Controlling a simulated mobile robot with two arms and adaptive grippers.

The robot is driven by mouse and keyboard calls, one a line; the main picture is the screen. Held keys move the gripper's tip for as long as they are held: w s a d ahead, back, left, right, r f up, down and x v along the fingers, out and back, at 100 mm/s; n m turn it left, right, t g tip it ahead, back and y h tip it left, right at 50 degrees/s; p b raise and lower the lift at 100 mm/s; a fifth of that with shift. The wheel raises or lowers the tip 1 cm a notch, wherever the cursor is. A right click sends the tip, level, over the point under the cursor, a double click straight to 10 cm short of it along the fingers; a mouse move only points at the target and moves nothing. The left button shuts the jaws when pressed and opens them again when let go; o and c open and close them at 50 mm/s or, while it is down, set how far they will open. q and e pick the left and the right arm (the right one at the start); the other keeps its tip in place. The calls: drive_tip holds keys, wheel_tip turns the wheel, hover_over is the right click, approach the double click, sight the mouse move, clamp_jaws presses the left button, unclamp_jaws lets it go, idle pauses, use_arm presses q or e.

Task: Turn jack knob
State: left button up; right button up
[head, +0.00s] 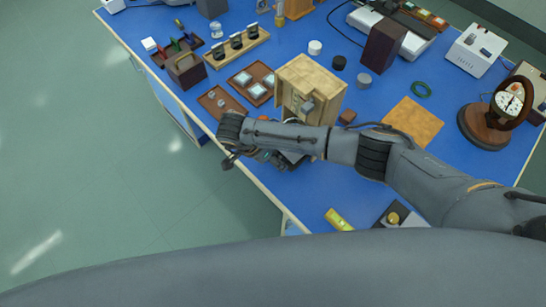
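My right arm reaches in from the right across the blue bench. Its wrist end lies in front of a light wooden box (325,72). My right gripper (277,158) is mostly hidden under the forearm; dark parts with a small orange spot show there, low over the bench. I cannot tell whether its fingers are open or shut. No jack or jack knob can be clearly made out; one may be hidden beneath the arm. A dark plate with a brass round knob (393,217) sits near the front edge, partly covered. My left gripper is not in view.
Brown trays (252,84) and a wooden rack (237,46) lie behind the wrist. A yellow level (338,219) lies in front. Floor is clear at left.

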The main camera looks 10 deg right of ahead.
drive_tip(key=c, duration=1.2)
drive_tip(key=shift+o, duration=0.2)
drive_tip(key=shift+t, duration=0.3)
drive_tip(key=shift+s+d+t+y, duration=0.1)
drive_tip(key=shift+d+t+y, duration=0.05)
drive_tip(key=shift+t+y, duration=0.3)
drive_tip(key=shift+s+f+m+t+y+b, duration=0.1)
drive_tip(key=shift+m+t+y+b, duration=0.2)
drive_tip(key=shift+t+y+b, duration=0.4)
drive_tip(key=t+b, duration=0.1)
drive_tip(key=y+b, duration=0.1)
drive_tip(key=b, duration=0.1)
drive_tip(key=shift+s+d+f+m+t, duration=0.1)
drive_tip(key=shift+s+f+m+t, duration=0.05)
drive_tip(key=shift+m+t, duration=0.2)
drive_tip(key=shift+r+t+y+b, duration=0.3)
drive_tip(key=shift+t+b, duration=0.2)
drive_tip(key=shift+b, duration=0.45)
drive_tip(key=o, duration=1.2)
drive_tip(key=shift+c, duration=0.2)
